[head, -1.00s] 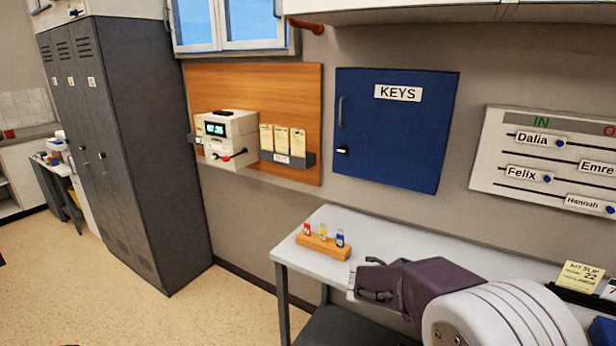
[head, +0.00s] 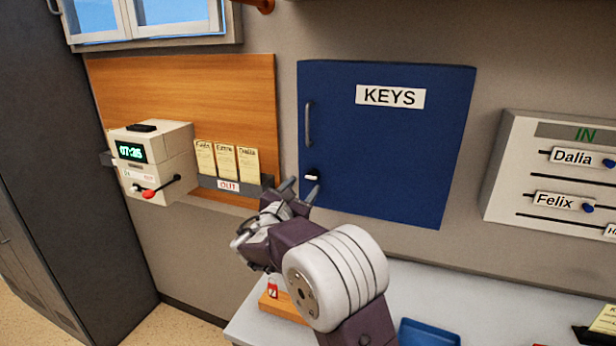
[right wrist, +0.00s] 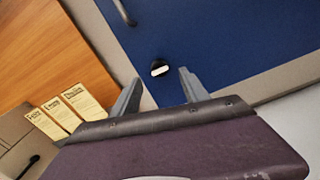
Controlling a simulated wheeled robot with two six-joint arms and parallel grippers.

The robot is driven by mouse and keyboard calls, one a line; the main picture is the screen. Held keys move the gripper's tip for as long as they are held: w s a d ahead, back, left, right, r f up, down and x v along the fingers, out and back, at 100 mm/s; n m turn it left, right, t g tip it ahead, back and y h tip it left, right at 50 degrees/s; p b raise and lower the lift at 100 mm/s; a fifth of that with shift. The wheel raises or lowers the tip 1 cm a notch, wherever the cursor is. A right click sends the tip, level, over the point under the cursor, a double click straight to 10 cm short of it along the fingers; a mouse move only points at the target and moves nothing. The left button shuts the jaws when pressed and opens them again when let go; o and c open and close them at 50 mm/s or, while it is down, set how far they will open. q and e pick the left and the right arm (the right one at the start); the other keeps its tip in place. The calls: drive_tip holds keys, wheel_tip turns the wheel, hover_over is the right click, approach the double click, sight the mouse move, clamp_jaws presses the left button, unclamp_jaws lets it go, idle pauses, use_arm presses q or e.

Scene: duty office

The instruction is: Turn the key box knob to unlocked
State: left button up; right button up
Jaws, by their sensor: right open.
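The blue key box (head: 400,150) hangs on the wall with a white KEYS label and a grey bar handle at its left side. Its knob (head: 312,176), black with a white bar, sits low on the left of the door. My right gripper (head: 300,188) is open and empty, its fingertips just below and left of the knob. In the right wrist view the knob (right wrist: 159,68) shows beyond the fingertips, roughly between the two fingers (right wrist: 158,88), apart from them. The white bar lies nearly level in the head view. My left gripper is not in view.
A wooden board (head: 180,90) left of the box carries a time clock (head: 150,160) with a red-tipped lever and a rack of cards (head: 226,162). A desk (head: 250,325) below holds a wooden block (head: 282,308) and a blue tray (head: 428,332). A name board (head: 550,180) hangs right.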

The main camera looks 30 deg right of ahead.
sight(310, 178)
drive_tip(key=x, duration=0.3)
drive_tip(key=p+x, duration=0.1)
drive_tip(key=x, duration=0.2)
drive_tip(key=shift+w+a+f, duration=0.15)
drive_tip(key=shift+a+f, duration=0.05)
drive_tip(key=shift+d+r, duration=0.1)
drive_tip(key=shift+d, duration=0.2)
drive_tip(key=shift+w, duration=0.1)
